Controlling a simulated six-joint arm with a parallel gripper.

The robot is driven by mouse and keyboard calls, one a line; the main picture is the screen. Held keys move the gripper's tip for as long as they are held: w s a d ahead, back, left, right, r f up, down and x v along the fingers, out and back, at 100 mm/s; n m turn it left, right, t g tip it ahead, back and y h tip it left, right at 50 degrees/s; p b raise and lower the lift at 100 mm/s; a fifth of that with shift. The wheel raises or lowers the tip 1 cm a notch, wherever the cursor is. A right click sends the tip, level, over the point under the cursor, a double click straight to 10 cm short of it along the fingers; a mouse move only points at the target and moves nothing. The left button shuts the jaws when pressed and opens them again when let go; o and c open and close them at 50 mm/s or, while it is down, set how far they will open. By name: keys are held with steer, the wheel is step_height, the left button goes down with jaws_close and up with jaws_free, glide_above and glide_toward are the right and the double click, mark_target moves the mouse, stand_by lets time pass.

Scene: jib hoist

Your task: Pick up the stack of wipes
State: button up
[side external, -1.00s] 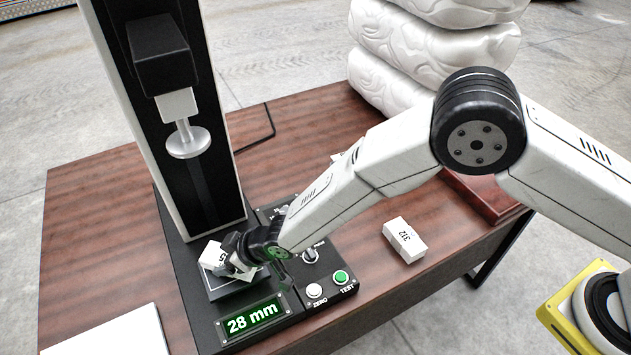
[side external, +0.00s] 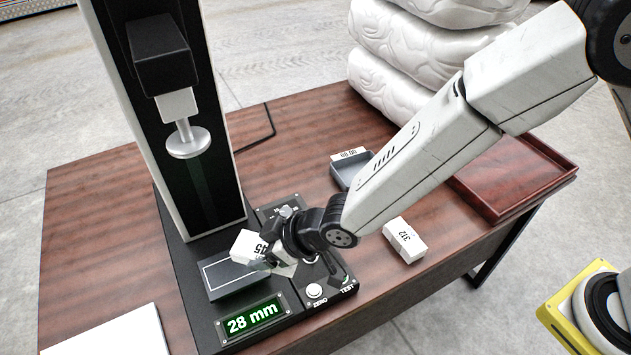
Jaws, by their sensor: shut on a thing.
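The stack of wipes is a white block (side external: 246,246) with black digits on it, partly hidden by my gripper. My gripper (side external: 268,260) is shut on this block and holds it tilted, just above and to the right of the grey plate (side external: 222,285) of the testing device. The plate's outlined top is bare in front of the block. A second white block (side external: 404,241) marked 312 lies on the table to the right of the device.
The device's dark column (side external: 200,120) with a round metal foot (side external: 188,143) rises behind the plate. A display (side external: 250,319) reads 28 mm. A small grey tray (side external: 347,172) and a red-brown tray (side external: 520,190) are at the right. White sacks (side external: 400,70) stand behind.

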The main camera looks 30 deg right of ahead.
steer(key=shift+s+d+r, duration=0.5)
steer(key=shift+s+d, duration=0.2)
steer(key=shift+s, duration=0.2)
steer(key=shift+s+d+r, duration=0.5)
steer(key=shift+s+d, duration=0.15)
steer(key=shift+s, duration=0.2)
steer(key=shift+f, duration=0.1)
steer(key=shift+w+d+f+m, duration=0.25)
steer(key=shift+d+f+m, duration=0.05)
steer(key=shift+d+f, duration=0.2)
steer(key=w+d+f+m+t+h, duration=0.2)
steer(key=w+d+f+m+h, duration=0.15)
steer(key=d+f, duration=0.5)
steer(key=m+h, duration=0.3)
steer(key=m, duration=0.2)
glide_above(365, 252)
steer(key=s, duration=0.3)
steer(key=shift+t, duration=0.3)
steer(key=shift+w+f, duration=0.2)
steer(key=shift+f, duration=3.8)
steer(key=shift+f, duration=1.8)
steer(key=shift+f, duration=0.1)
